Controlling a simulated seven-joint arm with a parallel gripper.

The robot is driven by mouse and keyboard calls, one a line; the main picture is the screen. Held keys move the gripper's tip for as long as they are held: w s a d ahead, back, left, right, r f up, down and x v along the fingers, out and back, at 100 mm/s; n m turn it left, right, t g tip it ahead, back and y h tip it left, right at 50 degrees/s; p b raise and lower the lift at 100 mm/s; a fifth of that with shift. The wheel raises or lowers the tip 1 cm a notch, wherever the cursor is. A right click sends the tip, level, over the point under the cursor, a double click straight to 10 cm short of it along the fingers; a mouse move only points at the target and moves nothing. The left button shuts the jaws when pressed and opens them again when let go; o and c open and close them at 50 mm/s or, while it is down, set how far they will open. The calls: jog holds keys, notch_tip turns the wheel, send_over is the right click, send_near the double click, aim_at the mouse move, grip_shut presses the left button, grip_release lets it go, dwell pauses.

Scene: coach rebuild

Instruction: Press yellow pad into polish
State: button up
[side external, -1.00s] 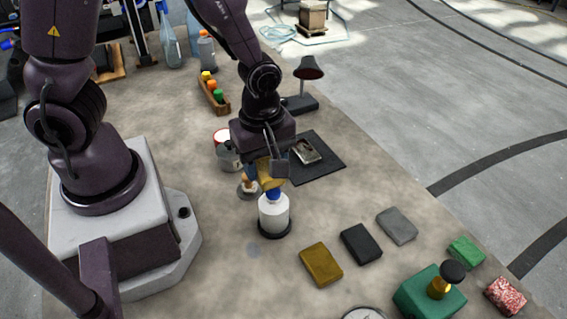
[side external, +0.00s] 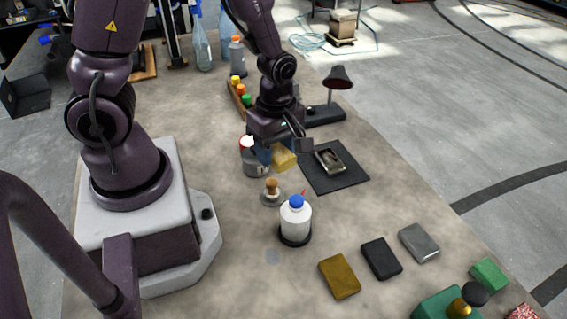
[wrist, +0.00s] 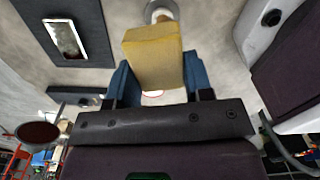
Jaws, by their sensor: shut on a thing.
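My gripper (side external: 272,153) has blue fingers and is shut on the yellow pad (side external: 285,157). In the wrist view the yellow pad (wrist: 153,58) sits between the two fingers and sticks out past them. The pad is held above the bench beside a grey tin (side external: 256,169) with a red and white top, which the gripper partly hides. I cannot tell whether the pad touches the tin. A small round dish with a brown-topped knob (side external: 271,187) stands in front of the tin. I cannot tell which container holds the polish.
A white bottle with a blue cap (side external: 296,221) stands in front of the dish. A dark mat (side external: 343,182) with a metal-framed piece lies to the right. Brown (side external: 340,276), black (side external: 381,259) and grey (side external: 419,243) blocks lie at front right. A lamp (side external: 338,79) stands behind.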

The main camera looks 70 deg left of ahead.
aim_at(247, 140)
jog(key=a+f+n, duration=0.1)
jog(key=a+n, duration=0.1)
jog(key=a, duration=0.4)
jog(key=a+f+n, duration=0.1)
jog(key=a+n, duration=0.1)
jog(key=a, duration=0.5)
jog(key=s+a+n, duration=0.1)
jog(key=a+n, duration=0.1)
jog(key=a, duration=0.4)
jog(key=shift+a+f, duration=0.15)
jog(key=shift+f, duration=0.25)
jog(key=shift+w, duration=0.15)
jog(key=shift+f, duration=2.85)
jog(key=shift+f, duration=0.6)
jog(key=shift+r, duration=0.1)
jog(key=shift+r, duration=3.45)
